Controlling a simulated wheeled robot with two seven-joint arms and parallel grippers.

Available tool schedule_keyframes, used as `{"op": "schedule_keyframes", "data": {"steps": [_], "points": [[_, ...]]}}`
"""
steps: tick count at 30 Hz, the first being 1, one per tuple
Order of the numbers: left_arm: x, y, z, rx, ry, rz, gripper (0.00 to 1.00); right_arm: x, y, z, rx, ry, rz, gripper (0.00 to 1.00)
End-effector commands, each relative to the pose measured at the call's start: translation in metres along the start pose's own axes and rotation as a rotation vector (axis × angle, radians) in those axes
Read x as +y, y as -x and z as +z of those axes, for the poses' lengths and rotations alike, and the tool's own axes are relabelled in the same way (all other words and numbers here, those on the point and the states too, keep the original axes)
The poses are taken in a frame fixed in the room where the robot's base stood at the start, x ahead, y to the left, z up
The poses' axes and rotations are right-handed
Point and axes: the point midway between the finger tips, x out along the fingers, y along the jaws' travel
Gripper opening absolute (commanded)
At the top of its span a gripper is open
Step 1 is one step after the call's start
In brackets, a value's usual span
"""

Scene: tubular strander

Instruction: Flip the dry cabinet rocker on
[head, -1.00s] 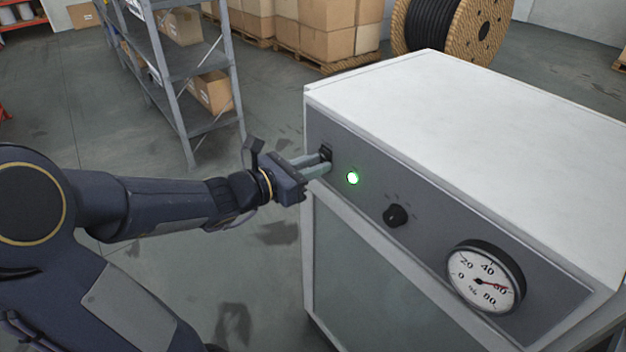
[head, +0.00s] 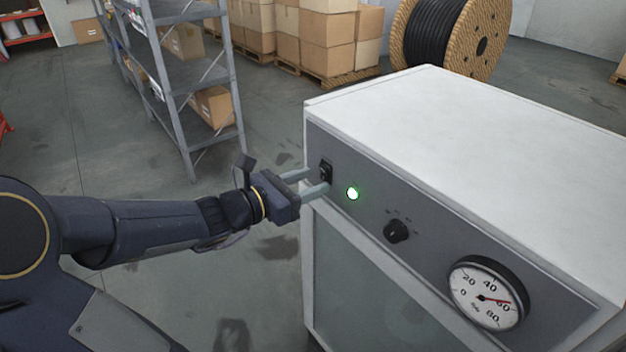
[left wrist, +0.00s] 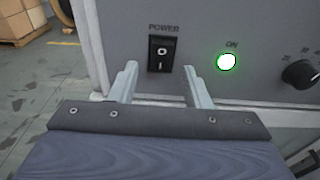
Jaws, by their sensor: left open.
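The dry cabinet (head: 470,150) is a white box with a grey front panel. Its black power rocker (head: 326,172) sits at the panel's left end, under the word POWER in the left wrist view (left wrist: 162,53). A green lamp (head: 352,194), labelled ON in the left wrist view (left wrist: 227,62), is lit beside the rocker. My left gripper (head: 315,181) is open and empty. Its fingertips are close to the panel by the rocker; in the left wrist view they stand apart just below it. I cannot tell whether they touch the panel. My right gripper is not in view.
A black knob (head: 396,231) and a round percent gauge (head: 487,293) are on the same panel to the right. A grey shelf (head: 190,75) with boxes stands behind my left arm. Stacked cartons (head: 328,40) and a cable reel (head: 450,38) stand at the back.

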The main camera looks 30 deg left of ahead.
Motion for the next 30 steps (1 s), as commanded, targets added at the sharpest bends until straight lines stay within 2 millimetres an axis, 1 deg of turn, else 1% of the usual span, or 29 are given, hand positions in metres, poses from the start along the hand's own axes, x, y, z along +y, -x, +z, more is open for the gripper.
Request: {"op": "schedule_keyframes", "data": {"steps": [1, 6, 9, 12, 16, 30], "points": [[0.001, 0.01, 0.002, -0.002, 0.0, 0.005, 0.44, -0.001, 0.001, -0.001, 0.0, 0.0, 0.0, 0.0], [0.001, 0.04, 0.002, -0.003, 0.001, 0.006, 0.44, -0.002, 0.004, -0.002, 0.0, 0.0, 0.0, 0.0], [0.001, 0.053, 0.002, -0.003, 0.0, 0.004, 0.44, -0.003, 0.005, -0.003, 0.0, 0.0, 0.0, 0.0], [0.0, 0.061, 0.001, -0.002, 0.0, 0.003, 0.44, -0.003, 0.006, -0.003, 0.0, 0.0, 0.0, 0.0], [-0.001, 0.064, 0.0, -0.001, 0.001, -0.001, 0.44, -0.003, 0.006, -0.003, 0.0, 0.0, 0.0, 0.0], [-0.001, 0.064, 0.0, 0.0, -0.003, -0.003, 0.44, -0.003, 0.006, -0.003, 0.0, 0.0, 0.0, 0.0]]}}
